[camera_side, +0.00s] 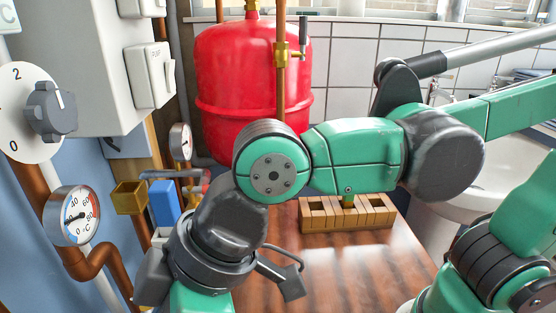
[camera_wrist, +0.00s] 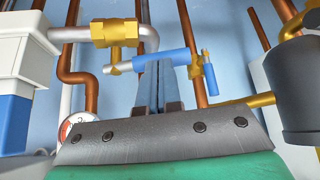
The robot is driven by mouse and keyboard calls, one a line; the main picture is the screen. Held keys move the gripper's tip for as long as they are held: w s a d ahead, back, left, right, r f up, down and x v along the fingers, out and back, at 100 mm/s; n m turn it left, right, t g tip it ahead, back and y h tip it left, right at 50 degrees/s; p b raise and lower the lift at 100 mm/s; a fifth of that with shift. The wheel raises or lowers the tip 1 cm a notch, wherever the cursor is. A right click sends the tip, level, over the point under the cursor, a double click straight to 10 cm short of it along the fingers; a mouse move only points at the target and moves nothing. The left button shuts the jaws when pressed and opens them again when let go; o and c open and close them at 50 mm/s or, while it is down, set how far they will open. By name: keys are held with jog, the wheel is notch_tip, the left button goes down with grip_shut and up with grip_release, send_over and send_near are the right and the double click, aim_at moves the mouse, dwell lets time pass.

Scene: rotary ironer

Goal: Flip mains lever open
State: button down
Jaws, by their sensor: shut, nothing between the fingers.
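A shorter blue handle (camera_wrist: 210,83) hangs down just right of that valve. No label shows which of these is the mains lever. My gripper (camera_wrist: 164,66) is shut and empty, its two narrow fingers together and pointing up at the blue bar. Their tips overlap the bar in the picture; I cannot tell whether they touch it. In the side view my own wrist hides the fingers.
A brass fitting (camera_wrist: 115,33) and copper pipes surround the valve. A dark cylinder (camera_wrist: 307,98) stands close on the right, a white and blue box on the left. In the side view are a temperature gauge (camera_side: 74,215), a red tank (camera_side: 250,75) and a wooden block rack (camera_side: 318,219).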

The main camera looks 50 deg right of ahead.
jog(key=shift+w+a, duration=0.2)
jog(key=shift+a, duration=0.5)
jog(key=shift+d, duration=0.15)
jog(key=s+v, duration=0.2)
jog(key=v, duration=1.2)
jog(key=w+d+f+m+t+h, duration=0.3)
jog(key=w+d+f+m, duration=0.4)
jog(key=w+d+f, duration=0.25)
jog(key=w+d+f+m+h, duration=0.2)
jog(key=d+f+m, duration=0.3)
jog(key=d, duration=0.5)
jog(key=shift+d+f+t+h, duration=0.2)
jog(key=shift+f+t+h, duration=0.2)
jog(key=shift+f, duration=0.2)
